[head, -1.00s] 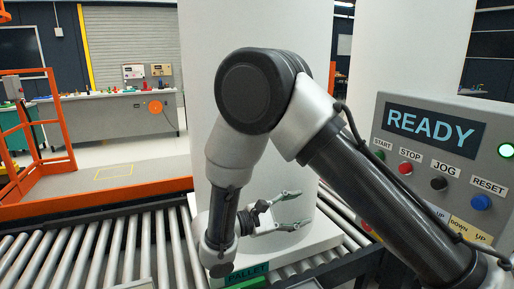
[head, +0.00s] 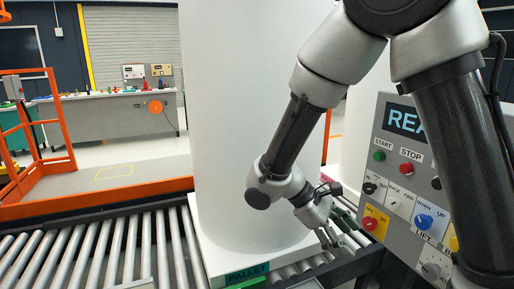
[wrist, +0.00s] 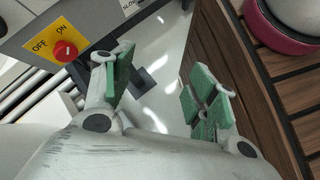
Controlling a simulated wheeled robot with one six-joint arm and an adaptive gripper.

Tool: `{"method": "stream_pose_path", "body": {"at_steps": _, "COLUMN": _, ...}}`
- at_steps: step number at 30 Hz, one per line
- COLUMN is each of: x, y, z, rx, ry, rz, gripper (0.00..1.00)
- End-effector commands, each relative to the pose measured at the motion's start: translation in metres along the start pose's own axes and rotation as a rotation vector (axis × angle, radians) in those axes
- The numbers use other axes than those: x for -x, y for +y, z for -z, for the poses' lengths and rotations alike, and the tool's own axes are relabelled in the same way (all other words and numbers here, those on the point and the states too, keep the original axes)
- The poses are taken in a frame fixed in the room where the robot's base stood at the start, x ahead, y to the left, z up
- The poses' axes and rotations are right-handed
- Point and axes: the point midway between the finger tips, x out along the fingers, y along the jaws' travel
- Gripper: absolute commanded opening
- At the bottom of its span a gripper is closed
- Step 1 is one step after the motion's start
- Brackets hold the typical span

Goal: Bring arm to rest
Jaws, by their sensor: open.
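My gripper (head: 338,232) is open and empty in the head view. The panel's red knob on a yellow OFF/ON plate (wrist: 65,50) shows at the upper left there. My arm covers the right part of the panel and its display in the head view.
The tank stands on a white pallet (head: 215,262) on the roller conveyor (head: 100,250). An orange railing (head: 100,205) stands at left, and a grey workbench (head: 110,120) behind. In the wrist view, a wooden slatted structure (wrist: 245,80) and a pink-rimmed round object (wrist: 285,30) lie at right.

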Motion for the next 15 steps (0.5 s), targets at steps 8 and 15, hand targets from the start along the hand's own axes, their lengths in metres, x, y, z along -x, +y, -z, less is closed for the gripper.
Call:
{"method": "stream_pose_path", "body": {"at_steps": 8, "x": 0.000, "y": 0.013, "z": -0.083, "rx": -0.318, "ry": 0.401, "rz": 0.353, "gripper": 0.58}}
{"method": "stream_pose_path", "body": {"at_steps": 15, "x": 0.000, "y": 0.024, "z": -0.157, "rx": -0.680, "ry": 0.706, "rz": 0.494, "gripper": 0.58}}
